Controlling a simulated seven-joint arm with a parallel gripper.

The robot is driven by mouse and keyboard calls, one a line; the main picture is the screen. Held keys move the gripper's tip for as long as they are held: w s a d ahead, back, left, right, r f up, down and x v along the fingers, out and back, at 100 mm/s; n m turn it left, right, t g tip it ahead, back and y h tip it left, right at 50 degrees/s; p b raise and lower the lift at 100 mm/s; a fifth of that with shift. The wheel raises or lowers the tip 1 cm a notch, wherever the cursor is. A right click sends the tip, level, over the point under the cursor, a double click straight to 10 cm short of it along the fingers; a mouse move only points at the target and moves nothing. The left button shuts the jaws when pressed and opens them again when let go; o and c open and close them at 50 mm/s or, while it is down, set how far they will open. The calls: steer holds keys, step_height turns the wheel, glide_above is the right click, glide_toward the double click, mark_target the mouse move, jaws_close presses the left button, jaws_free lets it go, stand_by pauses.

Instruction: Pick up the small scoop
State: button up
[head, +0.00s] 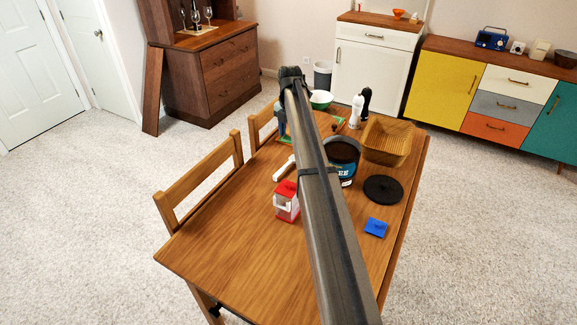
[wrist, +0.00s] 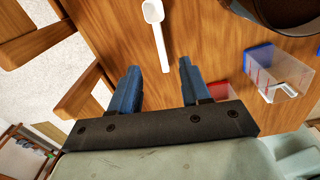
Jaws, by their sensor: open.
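A white scoop (wrist: 153,12) lies on the wooden table in the wrist view, its bowl at the top and its handle pointing down toward my gripper. It appears in the head view as a white shape (head: 283,169) left of my arm. My gripper (wrist: 158,68) has its two blue fingers apart with nothing held between them. The scoop's handle end shows in the gap near the fingertips; I cannot tell the height between them. In the head view my arm hides most of the gripper.
A dark canister (head: 343,152) stands near the scoop. A red-and-white container (head: 287,201) is in front. A black disc (head: 383,189), a blue square item (head: 376,228) and a basket (head: 388,142) are to the right. Chairs (head: 203,178) line the left edge. The front tabletop is clear.

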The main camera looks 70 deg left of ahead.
glide_above(288, 163)
steer(key=f, duration=0.8)
steer(key=shift+s+d+f, duration=0.2)
steer(key=shift+d+f, duration=0.05)
steer(key=shift+d, duration=0.05)
steer(key=shift+w+a+f, duration=0.15)
steer(key=shift+a+f, duration=0.05)
steer(key=shift+f, duration=0.45)
steer(key=f, duration=0.4)
steer(key=shift+w+a, duration=0.15)
steer(key=shift+a, duration=0.1)
jaws_close()
